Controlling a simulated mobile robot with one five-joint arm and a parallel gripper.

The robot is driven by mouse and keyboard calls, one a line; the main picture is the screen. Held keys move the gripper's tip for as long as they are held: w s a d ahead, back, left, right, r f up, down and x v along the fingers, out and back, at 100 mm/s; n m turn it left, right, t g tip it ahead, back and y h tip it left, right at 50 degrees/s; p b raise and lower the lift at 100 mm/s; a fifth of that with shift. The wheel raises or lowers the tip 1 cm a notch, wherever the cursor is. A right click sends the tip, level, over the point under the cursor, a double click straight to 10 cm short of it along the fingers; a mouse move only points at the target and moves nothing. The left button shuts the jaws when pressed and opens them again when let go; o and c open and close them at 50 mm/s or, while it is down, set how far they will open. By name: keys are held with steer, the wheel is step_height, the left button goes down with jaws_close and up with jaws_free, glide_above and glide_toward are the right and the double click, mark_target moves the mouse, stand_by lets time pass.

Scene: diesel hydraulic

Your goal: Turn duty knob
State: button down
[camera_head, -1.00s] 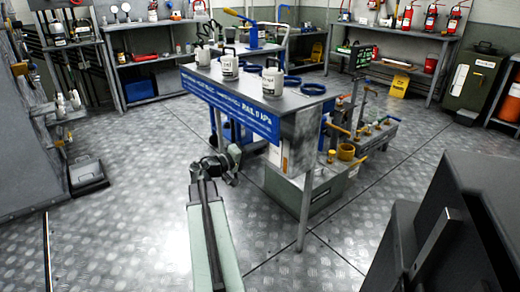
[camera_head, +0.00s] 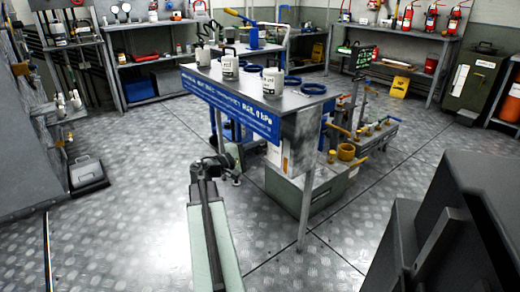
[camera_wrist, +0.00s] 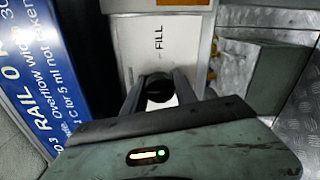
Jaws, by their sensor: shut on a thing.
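In the wrist view, a round black knob (camera_wrist: 158,88) sits on a white panel (camera_wrist: 137,45) marked FILL. My gripper (camera_wrist: 160,90) has its two grey fingers on either side of the knob and is shut on it. The fingers and wrist hide part of the knob and the lower panel. No pointer or setting on the knob can be read. In the head view, my arm reaches toward the bench's near side, below the blue sign, and the fingertips cannot be made out.
A metal bench (camera_head: 236,82) with several white cans and blue rings stands ahead. Its blue sign (camera_wrist: 37,70) is close on the left in the wrist view. A grey-green box (camera_head: 318,190) stands by a bench leg. Open checkered floor (camera_head: 130,240) lies on the left.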

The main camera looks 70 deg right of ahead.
steer(key=shift+a+f, duration=0.1)
steer(key=c, duration=1)
jaws_free()
steer(key=shift+o, duration=0.2)
steer(key=v, duration=0.7)
steer(key=shift+w+a, duration=0.2)
steer(key=shift+a, duration=0.1)
